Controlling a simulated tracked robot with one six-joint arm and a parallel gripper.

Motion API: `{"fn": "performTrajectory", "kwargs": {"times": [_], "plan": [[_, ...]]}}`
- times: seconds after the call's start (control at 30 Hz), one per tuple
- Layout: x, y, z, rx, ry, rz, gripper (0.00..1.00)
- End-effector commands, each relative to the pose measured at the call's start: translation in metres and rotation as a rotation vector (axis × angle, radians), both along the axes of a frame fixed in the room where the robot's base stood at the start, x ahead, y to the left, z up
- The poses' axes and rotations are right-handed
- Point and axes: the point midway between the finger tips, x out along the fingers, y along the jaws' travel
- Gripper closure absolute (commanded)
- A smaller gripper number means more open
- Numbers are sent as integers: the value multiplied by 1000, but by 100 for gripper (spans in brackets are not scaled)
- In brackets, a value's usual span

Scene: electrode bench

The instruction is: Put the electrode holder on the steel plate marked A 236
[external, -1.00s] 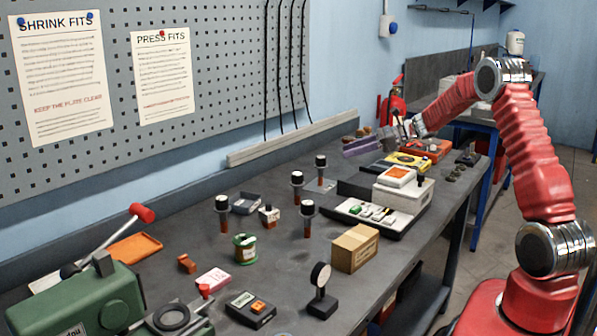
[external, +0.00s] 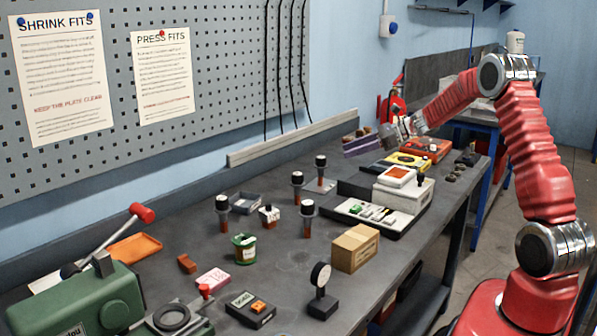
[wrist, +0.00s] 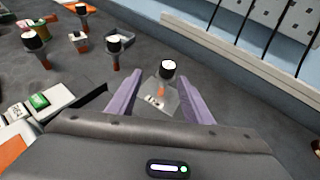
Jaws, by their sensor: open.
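A small steel plate (external: 329,186) lies at the back of the bench. In the wrist view the plate (wrist: 172,101) carries dark marking too small to read surely. An electrode holder (external: 320,163), black-headed with a white top and a copper-brown shank, stands upright at the plate. In the wrist view the holder (wrist: 167,70) appears to stand on it. Similar holders stand apart at the left (external: 222,204), middle (external: 297,180) and front (external: 307,209). My gripper (wrist: 159,73) is open, its purple fingers apart and empty, pointing toward the plate from the right; in the external view it (external: 350,148) is above the bench.
A rail runs along the wall (external: 290,139).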

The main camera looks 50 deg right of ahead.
Motion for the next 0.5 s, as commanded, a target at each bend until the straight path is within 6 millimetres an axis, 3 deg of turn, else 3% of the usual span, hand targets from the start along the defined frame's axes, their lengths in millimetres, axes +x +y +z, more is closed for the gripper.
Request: {"fn": "performTrajectory", "kwargs": {"times": [0.27,0.5], "plan": [[-32,85,31,-262,-23,233,54],[-78,152,51,-524,-66,467,54]]}}
